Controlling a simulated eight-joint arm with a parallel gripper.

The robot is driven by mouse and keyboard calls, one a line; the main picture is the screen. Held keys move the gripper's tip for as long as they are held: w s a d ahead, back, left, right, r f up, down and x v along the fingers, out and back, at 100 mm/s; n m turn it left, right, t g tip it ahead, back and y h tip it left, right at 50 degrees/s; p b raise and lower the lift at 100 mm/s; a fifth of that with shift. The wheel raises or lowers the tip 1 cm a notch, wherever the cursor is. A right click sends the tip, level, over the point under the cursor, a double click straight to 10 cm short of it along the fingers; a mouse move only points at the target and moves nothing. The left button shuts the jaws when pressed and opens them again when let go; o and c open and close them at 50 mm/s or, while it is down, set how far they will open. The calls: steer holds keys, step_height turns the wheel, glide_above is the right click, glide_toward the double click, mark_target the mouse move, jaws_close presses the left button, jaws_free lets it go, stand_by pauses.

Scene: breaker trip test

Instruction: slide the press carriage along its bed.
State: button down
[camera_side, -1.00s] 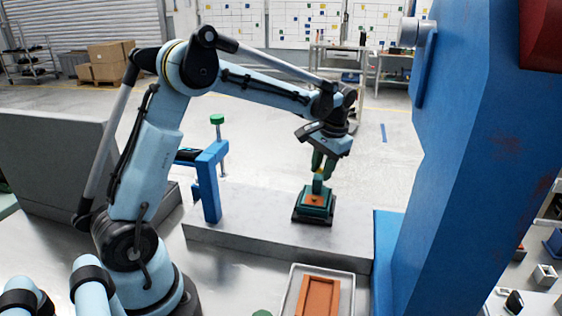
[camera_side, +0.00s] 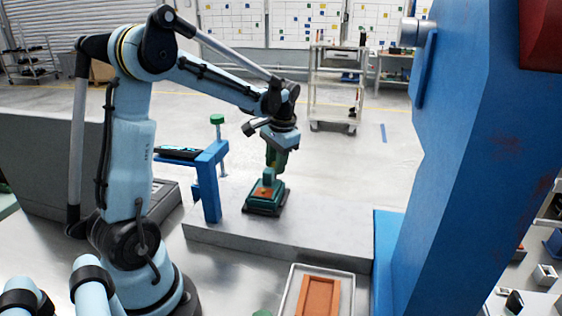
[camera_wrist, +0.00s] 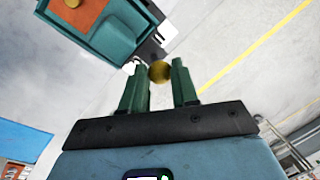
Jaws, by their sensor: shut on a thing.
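In the wrist view the carriage (camera_wrist: 105,28) is at upper left, and the green fingers of my gripper (camera_wrist: 158,82) are shut on a round brass knob (camera_wrist: 160,72). The join between knob and carriage is partly hidden.
A blue bracket (camera_side: 209,182) with a green-topped screw (camera_side: 217,120) stands just left of the carriage. A large blue frame (camera_side: 480,150) rises at the right. A tray (camera_side: 290,297) with an orange block (camera_side: 319,297) lies in front. The bed's right part is clear.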

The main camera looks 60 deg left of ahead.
steer(key=s+a, duration=0.7)
steer(key=shift+s+a, duration=0.25)
steer(key=c, duration=0.9)
jaws_free()
steer(key=shift+o, duration=0.2)
step_height(320, 180, up, 12)
steer(key=d, duration=0.2)
steer(key=shift+w+d, duration=0.2)
steer(key=shift+w, duration=0.05)
steer(key=d+f+m+t+h, duration=0.1)
steer(key=d+f+t, duration=0.2)
steer(key=d, duration=0.9)
steer(key=d+f+m+t+h, duration=0.1)
steer(key=d+f+t, duration=0.3)
steer(key=d, duration=0.9)
steer(key=shift+s+d+f+t, duration=0.25)
steer(key=shift+d+f+t, duration=0.05)
steer(key=shift+f, duration=0.1)
